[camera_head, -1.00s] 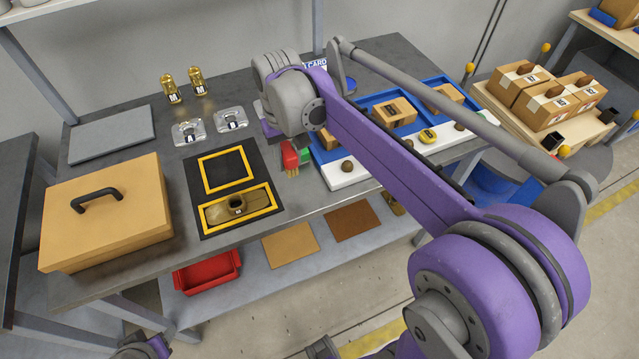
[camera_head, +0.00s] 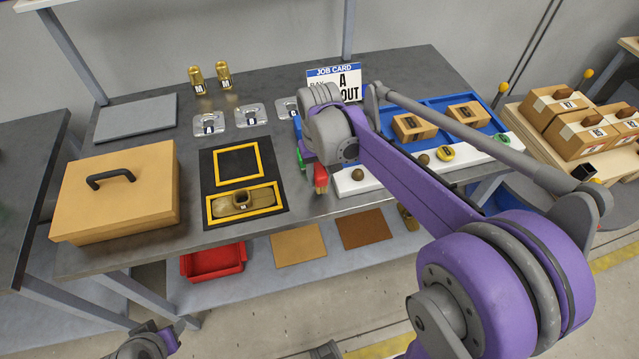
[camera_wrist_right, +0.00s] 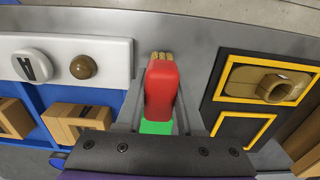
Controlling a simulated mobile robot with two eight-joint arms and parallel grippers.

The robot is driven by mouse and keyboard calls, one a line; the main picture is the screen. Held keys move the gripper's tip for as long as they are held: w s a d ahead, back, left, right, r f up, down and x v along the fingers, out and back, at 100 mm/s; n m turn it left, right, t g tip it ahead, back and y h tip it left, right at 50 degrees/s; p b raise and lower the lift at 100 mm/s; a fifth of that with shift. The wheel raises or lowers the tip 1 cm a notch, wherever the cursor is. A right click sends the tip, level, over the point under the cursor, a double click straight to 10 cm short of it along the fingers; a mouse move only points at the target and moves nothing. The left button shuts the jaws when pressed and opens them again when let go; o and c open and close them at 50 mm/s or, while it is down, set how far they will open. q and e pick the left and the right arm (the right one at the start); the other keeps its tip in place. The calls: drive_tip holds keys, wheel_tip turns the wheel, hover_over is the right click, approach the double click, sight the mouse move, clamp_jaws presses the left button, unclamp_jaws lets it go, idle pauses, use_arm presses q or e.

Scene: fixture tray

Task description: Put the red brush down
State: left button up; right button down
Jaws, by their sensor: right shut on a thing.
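The red brush (camera_head: 320,178) is held in my right gripper (camera_wrist_right: 160,115), whose fingers sit on either side of it. In the wrist view the red handle (camera_wrist_right: 162,88) reaches past the fingers, with tan bristles at its far end. A green piece (camera_wrist_right: 156,127) shows behind the handle; I cannot tell if it belongs to the brush. The brush is over the grey table between the black mat and the white strip. I cannot tell whether it touches the table. My right wrist hides part of the table behind it.
The black mat (camera_head: 277,170) with yellow frames lies left of the brush. The white strip (camera_head: 395,178) with round items and blue trays (camera_head: 437,105) lie right. Bare table is narrow here.

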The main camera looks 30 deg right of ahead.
sight(319, 184)
drive_tip(key=shift+f, duration=1.5)
drive_tip(key=shift+f, duration=0.15)
drive_tip(key=c, duration=0.5)
unclamp_jaws()
